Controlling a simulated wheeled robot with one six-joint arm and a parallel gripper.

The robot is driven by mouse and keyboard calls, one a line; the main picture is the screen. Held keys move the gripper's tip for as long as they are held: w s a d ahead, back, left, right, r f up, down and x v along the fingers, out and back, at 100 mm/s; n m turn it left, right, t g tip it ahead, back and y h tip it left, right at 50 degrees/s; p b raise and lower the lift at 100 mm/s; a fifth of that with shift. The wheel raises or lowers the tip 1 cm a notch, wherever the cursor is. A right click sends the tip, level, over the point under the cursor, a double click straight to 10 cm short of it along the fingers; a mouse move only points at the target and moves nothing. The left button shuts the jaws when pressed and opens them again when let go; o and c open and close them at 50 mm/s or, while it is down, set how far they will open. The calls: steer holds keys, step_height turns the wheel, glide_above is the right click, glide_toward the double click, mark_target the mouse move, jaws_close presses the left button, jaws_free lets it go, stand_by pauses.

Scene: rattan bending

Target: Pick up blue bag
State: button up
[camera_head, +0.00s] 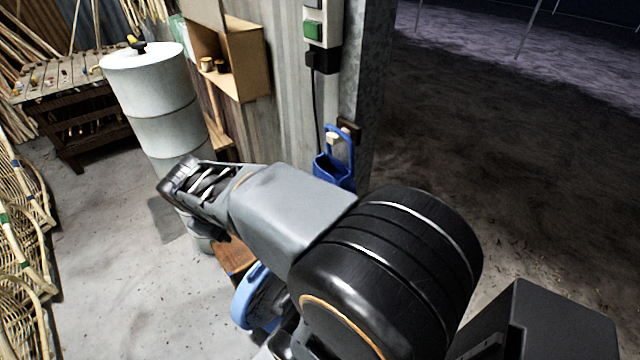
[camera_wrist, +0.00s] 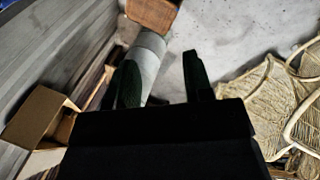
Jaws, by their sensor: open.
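The blue bag (camera_head: 332,168) hangs by its handle loop from a small dark mount at the end of the corrugated wall, beside the doorway. Its lower part is partly hidden behind my arm. My gripper (camera_head: 180,188) is to the left of the bag in the head view, in front of the white drum, and clearly apart from the bag. In the wrist view my gripper (camera_wrist: 160,72) has its two dark fingers spread with nothing held between them. The bag does not show in the wrist view.
The white drum (camera_head: 150,90) stands left of the wall, also showing beyond the fingers (camera_wrist: 148,50). A wooden box shelf (camera_head: 240,62) juts from the wall. A switch box (camera_head: 322,30) is above the bag. Rattan frames (camera_head: 20,240) line the left; dark open ground (camera_head: 500,140) lies right.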

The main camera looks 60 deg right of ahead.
steer(key=w+d+n+g+h+p, duration=0.1)
steer(key=w+d+n+g+h, duration=0.2)
steer(key=d, duration=0.8)
steer(key=n+g+h+p, duration=0.3)
steer(key=n+h, duration=0.4)
steer(key=n, duration=0.1)
glide_toward(327, 145)
steer(key=shift+n, duration=0.3)
steer(key=shift+p+x, duration=1.4)
steer(key=shift+x, duration=3.6)
steer(key=shift+w+f, duration=0.1)
steer(key=shift+w, duration=0.05)
steer(key=shift+c, duration=0.4)
jaws_close()
